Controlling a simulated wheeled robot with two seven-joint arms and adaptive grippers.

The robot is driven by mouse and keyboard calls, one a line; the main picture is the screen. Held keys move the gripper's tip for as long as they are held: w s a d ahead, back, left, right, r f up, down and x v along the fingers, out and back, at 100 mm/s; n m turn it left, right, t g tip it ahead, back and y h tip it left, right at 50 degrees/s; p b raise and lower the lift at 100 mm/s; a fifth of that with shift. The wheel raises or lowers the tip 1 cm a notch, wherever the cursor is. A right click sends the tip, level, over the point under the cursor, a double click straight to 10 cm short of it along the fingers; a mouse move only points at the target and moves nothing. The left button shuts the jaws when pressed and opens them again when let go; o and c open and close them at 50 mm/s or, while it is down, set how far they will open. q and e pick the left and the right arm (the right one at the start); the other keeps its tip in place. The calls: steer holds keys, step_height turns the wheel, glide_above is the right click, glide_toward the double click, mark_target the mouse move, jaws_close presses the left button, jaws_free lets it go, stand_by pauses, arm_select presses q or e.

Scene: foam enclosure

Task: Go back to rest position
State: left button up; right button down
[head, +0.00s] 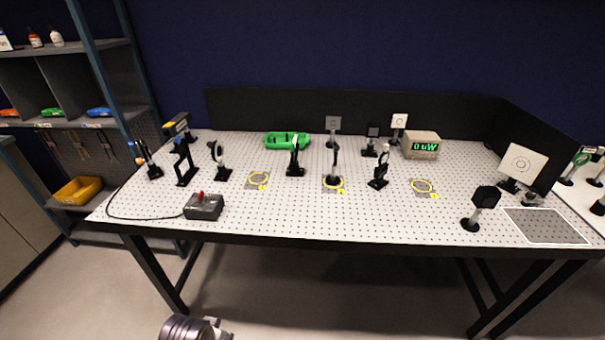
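A dark ribbed part with silver pieces (195,329), which looks like part of my own arm, shows at the bottom edge, in front of the table and below its top. No gripper fingers can be made out on it. My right arm and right gripper are not in view. The perforated white optical table (300,215) stands ahead, apart from that part.
The table carries several black optic mounts, a green tray (287,140), a meter reading "0 uW" (421,145), a grey box with a red knob (203,206) and a white screen (521,165). Shelves (62,80) stand left. Floor before the table looks clear.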

arm_select(q)
steer(key=s+a+f+g, duration=0.1)
steer(key=s+f, duration=0.1)
steer(key=f, duration=1.2)
steer(key=s+f, duration=0.3)
steer(key=f, duration=1.1)
steer(key=s+a+f, duration=0.2)
steer(key=s+f, duration=0.7)
steer(key=s, duration=0.1)
steer(key=s+a+f+g, duration=0.1)
steer(key=s+a+f, duration=0.2)
steer(key=s+f, duration=0.6)
steer(key=shift+s+a+m, duration=0.15)
steer(key=shift+s+m, duration=0.15)
steer(key=shift+s, duration=0.5)
